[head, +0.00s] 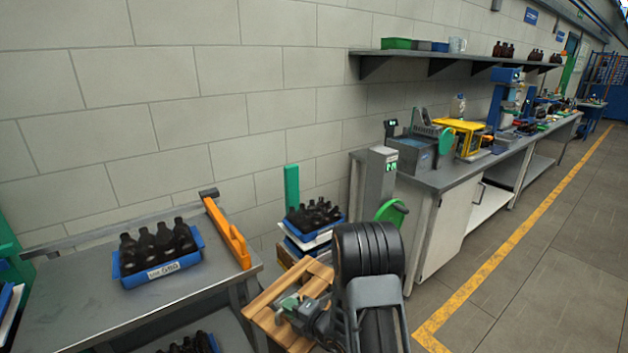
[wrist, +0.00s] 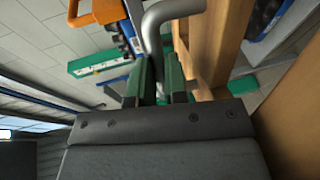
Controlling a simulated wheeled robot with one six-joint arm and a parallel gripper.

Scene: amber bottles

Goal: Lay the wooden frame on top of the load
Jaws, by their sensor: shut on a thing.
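The wooden frame (head: 262,301), made of pale slats, is at the bottom middle of the head view, tilted. My gripper (head: 287,304) is shut on it; its green fingers also show in the wrist view (wrist: 161,82), close to a bent grey tube and the wood (wrist: 228,40). The exact grip point is unclear. The load, a stack with a blue crate (head: 303,238) of dark amber bottles (head: 315,213) on top, stands behind the frame against the wall. The frame is apart from the bottles and hides the lower part of the stack.
A steel table (head: 70,312) at left bears a blue crate (head: 163,270) of bottles and an orange bracket (head: 227,235). A green post (head: 291,187) rises behind the load. A grey column (head: 380,182) and a workbench (head: 440,178) stand to its right. Open floor (head: 540,270) lies at far right.

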